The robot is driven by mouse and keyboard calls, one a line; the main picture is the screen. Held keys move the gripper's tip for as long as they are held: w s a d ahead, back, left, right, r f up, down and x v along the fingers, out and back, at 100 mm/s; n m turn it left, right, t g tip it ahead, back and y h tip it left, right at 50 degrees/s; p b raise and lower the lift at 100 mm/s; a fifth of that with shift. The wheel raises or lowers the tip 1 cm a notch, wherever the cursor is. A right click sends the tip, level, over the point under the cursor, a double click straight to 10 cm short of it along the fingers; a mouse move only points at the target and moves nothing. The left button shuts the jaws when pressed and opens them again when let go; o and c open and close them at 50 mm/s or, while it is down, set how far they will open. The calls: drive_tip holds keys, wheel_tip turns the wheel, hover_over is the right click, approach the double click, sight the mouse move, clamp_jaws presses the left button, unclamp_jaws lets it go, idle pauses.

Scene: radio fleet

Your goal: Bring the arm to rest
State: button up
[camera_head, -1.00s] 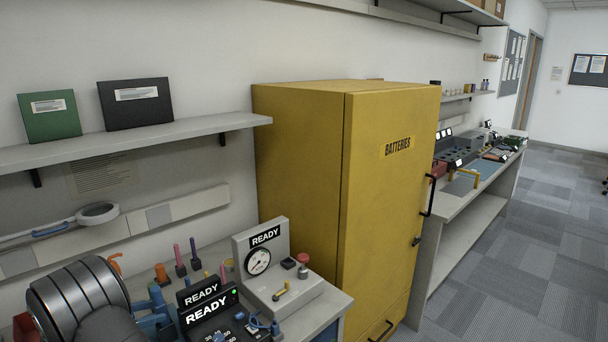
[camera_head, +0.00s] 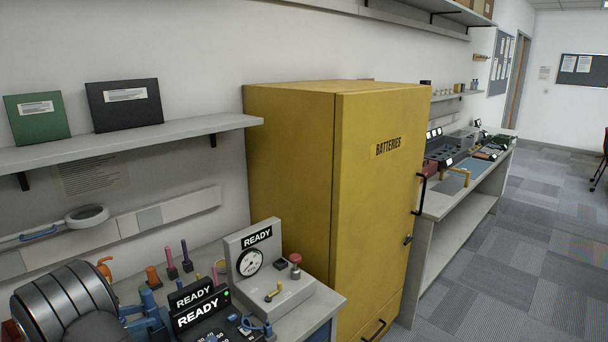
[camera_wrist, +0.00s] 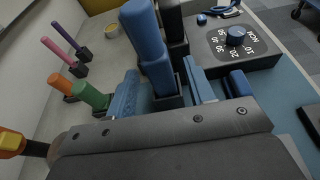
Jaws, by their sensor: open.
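My gripper (camera_wrist: 162,82) shows in the wrist view, with its two light-blue fingers apart. A dark blue upright piece (camera_wrist: 150,45) in a black holder stands between or just beyond the fingers; I cannot tell whether they touch it. In the head view my dark ribbed arm (camera_head: 65,305) fills the bottom left corner, low over the bench, and hides part of it. The gripper's fingers are hard to tell from the blue parts there.
A dial box (camera_wrist: 238,45) is close to the fingers at the right. Pink, purple and orange-green pegs (camera_wrist: 82,95) stand at the left. A READY gauge unit (camera_head: 262,265) stands beside the yellow battery cabinet (camera_head: 340,190). A shelf (camera_head: 130,140) with binders hangs above. Open floor (camera_head: 510,270) lies right.

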drive_tip(key=v, duration=1.4)
drive_tip(key=x, duration=1.7)
drive_tip(key=shift+w+d+r, duration=0.2)
drive_tip(key=shift+w+r, duration=0.05)
drive_tip(key=shift+w, duration=0.1)
wheel_tip(320, 180, up, 17)
drive_tip(key=s+a+f+n+t+y, duration=0.1)
drive_tip(key=s+a+f+n+y, duration=0.1)
drive_tip(key=s, duration=0.6)
drive_tip(key=s+a+f+n+t+y, duration=0.2)
drive_tip(key=s+a+f, duration=0.3)
drive_tip(key=s, duration=0.3)
drive_tip(key=shift+a+n+y, duration=0.25)
drive_tip(key=shift+n+y, duration=0.05)
drive_tip(key=shift+y, duration=0.2)
